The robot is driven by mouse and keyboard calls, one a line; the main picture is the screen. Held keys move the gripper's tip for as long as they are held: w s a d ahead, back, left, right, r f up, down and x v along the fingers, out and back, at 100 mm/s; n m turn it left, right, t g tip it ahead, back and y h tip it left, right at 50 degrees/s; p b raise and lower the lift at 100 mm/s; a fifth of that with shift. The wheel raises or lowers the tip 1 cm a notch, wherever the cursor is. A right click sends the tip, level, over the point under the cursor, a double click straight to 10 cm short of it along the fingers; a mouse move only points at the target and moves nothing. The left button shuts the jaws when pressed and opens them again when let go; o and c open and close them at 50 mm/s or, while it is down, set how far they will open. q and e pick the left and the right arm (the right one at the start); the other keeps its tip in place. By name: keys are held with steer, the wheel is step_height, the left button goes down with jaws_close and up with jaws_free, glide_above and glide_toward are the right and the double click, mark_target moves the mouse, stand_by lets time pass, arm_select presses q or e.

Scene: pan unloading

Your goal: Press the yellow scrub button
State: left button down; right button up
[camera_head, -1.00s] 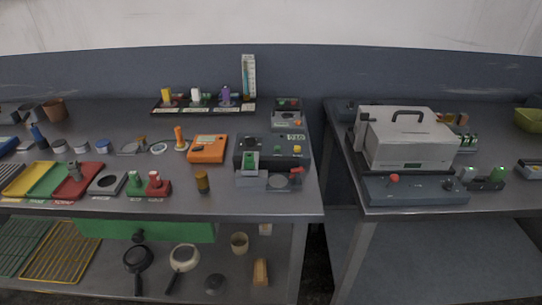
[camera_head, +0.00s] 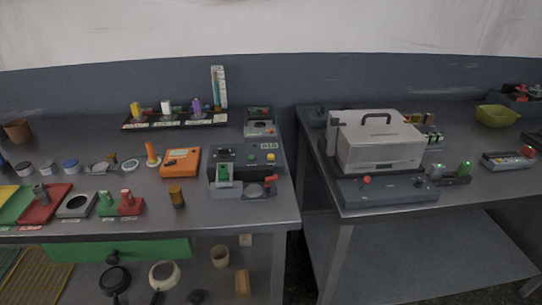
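A small yellow button (camera_head: 270,157) sits on the top right of a dark grey control box (camera_head: 227,157) near the right end of the left bench. I cannot read a scrub label on it. A green button (camera_head: 253,157) is just left of it, and a small green-digit display (camera_head: 269,146) is above it. In front of the box are a green-and-white piece (camera_head: 224,174) and a round grey plate with a red part (camera_head: 271,179). Neither of my grippers is in view.
A gap separates the left bench (camera_head: 240,215) from the right bench (camera_head: 390,208), which holds a large white-grey machine (camera_head: 381,146). The left bench's front right is clear.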

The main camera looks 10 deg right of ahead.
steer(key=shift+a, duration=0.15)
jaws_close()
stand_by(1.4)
